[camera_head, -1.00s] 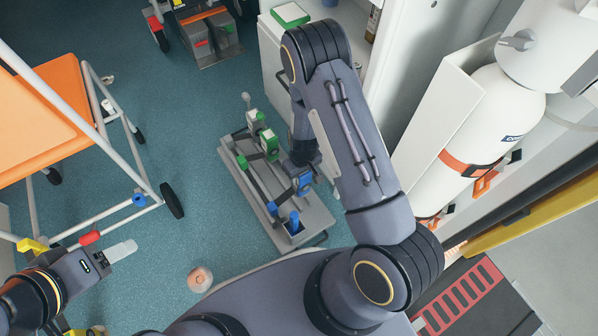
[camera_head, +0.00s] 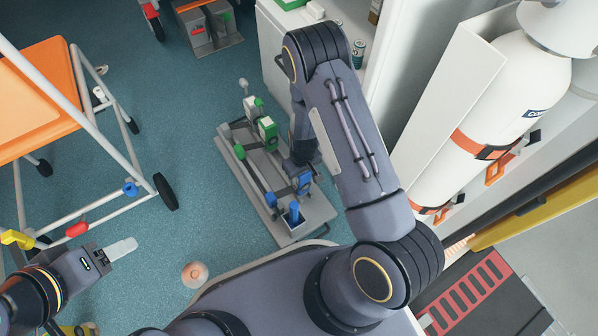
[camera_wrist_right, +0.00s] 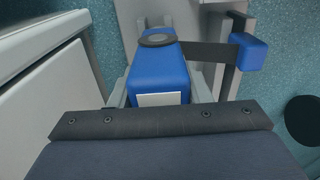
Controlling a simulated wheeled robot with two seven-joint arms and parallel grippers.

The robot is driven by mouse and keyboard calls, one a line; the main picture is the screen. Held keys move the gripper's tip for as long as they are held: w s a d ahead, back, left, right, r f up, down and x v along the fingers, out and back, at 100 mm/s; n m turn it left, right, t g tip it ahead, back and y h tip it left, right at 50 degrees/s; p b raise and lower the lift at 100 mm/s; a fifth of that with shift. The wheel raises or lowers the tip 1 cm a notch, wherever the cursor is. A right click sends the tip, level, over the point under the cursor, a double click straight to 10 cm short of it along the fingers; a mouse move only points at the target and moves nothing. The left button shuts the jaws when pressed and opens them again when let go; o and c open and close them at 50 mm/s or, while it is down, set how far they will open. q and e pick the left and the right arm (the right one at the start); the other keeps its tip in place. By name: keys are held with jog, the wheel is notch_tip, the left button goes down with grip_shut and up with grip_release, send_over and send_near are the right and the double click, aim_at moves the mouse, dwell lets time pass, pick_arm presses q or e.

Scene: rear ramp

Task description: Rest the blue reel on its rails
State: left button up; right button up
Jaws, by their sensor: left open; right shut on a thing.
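A grey stand (camera_head: 305,215) with a raised frame is on the floor at the middle of the head view. It carries green blocks (camera_head: 267,130) toward its far end and blue parts (camera_head: 293,213) toward its near end. My right gripper (camera_head: 303,178) is over the near half of the stand, shut on a blue body that I take for the blue reel (camera_wrist_right: 158,72). In the right wrist view this body lies between the grey fingers, with a dark ring on top and a pale label. Whether it touches the rails cannot be told. My left gripper (camera_head: 122,249) is open and empty at lower left.
A smaller blue block (camera_wrist_right: 248,52) on a dark bar is beside the held body. An orange-topped trolley (camera_head: 40,90) stands at left. A white cabinet (camera_head: 272,70) stands behind the stand, and a strapped white cylinder (camera_head: 510,105) is at right.

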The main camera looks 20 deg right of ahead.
jog(key=shift+f, duration=0.3)
grip_shut()
jog(key=o, duration=1.4)
grip_release()
jog(key=shift+o, duration=0.2)
